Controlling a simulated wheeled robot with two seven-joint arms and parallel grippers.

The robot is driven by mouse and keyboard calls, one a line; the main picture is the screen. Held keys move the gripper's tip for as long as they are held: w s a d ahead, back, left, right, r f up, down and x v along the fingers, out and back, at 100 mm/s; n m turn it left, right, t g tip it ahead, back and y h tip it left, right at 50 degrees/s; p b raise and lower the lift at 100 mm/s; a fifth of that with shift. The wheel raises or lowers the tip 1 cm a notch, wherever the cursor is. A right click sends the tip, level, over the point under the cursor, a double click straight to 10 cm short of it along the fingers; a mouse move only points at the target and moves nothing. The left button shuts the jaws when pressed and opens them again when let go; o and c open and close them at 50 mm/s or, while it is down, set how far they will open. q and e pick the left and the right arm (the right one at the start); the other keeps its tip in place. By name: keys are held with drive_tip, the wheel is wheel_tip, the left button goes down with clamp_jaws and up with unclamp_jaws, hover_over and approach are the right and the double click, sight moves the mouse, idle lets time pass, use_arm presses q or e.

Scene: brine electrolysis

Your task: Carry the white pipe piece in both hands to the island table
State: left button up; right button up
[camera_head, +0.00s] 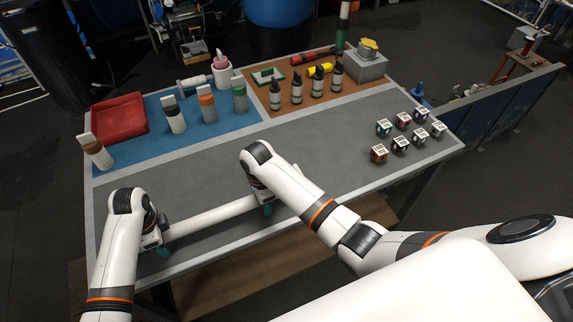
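The white pipe piece (215,215) lies along the front of the grey table section, running from lower left to upper right. My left gripper (160,245) is at the pipe's left end, and my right gripper (267,207) is towards its right end. Both point down at the pipe, and their teal fingertips show beside it. The arm links hide much of both grippers, so I cannot tell whether the fingers are closed on the pipe. The table (200,186) under the pipe has a blue, a brown and a grey area.
A red tray (118,118) and several bottles stand on the blue area (160,143). Dark bottles (297,88) and a grey box (366,66) stand on the brown area. Several small labelled cubes (400,144) sit at the right. The grey middle is clear. A blue barrel (280,10) stands behind.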

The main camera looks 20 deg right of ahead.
use_arm(q)
wheel_tip(320, 180, up, 12)
drive_tip(key=shift+f, duration=0.15)
use_arm(e)
drive_tip(key=shift+r, duration=0.2)
wheel_tip(320, 180, up, 12)
drive_tip(key=shift+f, duration=0.15)
idle(0.5)
